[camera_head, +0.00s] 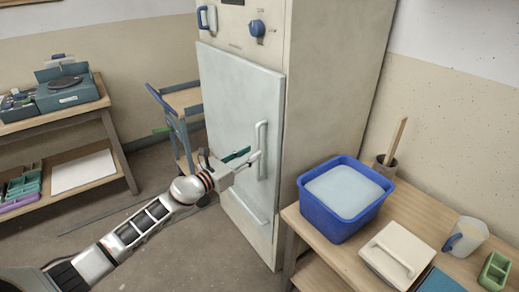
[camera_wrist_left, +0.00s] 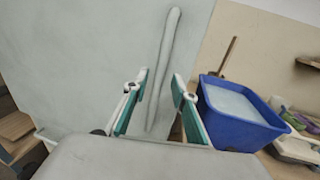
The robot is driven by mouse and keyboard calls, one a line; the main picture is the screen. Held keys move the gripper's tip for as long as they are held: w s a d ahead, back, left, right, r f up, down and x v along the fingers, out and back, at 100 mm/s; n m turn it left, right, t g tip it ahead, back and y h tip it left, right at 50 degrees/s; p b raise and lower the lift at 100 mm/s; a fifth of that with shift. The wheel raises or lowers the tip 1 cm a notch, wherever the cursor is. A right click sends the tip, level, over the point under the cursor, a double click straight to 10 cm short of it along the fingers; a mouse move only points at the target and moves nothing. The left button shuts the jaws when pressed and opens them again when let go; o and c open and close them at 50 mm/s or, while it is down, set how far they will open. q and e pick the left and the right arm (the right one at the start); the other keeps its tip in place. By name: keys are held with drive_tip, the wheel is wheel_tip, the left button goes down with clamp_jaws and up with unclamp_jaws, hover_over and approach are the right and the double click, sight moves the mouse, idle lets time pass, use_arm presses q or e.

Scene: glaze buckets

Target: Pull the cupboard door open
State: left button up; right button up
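The cupboard is a tall cream cabinet (camera_head: 332,90) with a pale grey door (camera_head: 235,100), which looks shut. A long white upright handle (camera_head: 262,140) is near the door's right edge. My left gripper (camera_head: 246,157) is at the lower part of this handle. In the left wrist view, the green-padded fingers of my left gripper (camera_wrist_left: 160,76) are apart, one on each side of the handle (camera_wrist_left: 168,45). A gap shows between the fingers and the handle; contact cannot be made out. My right gripper is not in view.
A wooden table (camera_head: 430,215) to the right of the cupboard holds a blue bucket (camera_head: 330,222), a white lidded box (camera_head: 398,250) and a mug (camera_head: 466,236). A blue-framed trolley (camera_head: 180,100) stands left of the door.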

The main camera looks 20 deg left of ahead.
sight(256, 150)
use_arm(q)
drive_tip(key=shift+x, duration=2.1)
clamp_jaws()
drive_tip(key=shift+f+b, duration=0.1)
drive_tip(key=shift+b, duration=0.2)
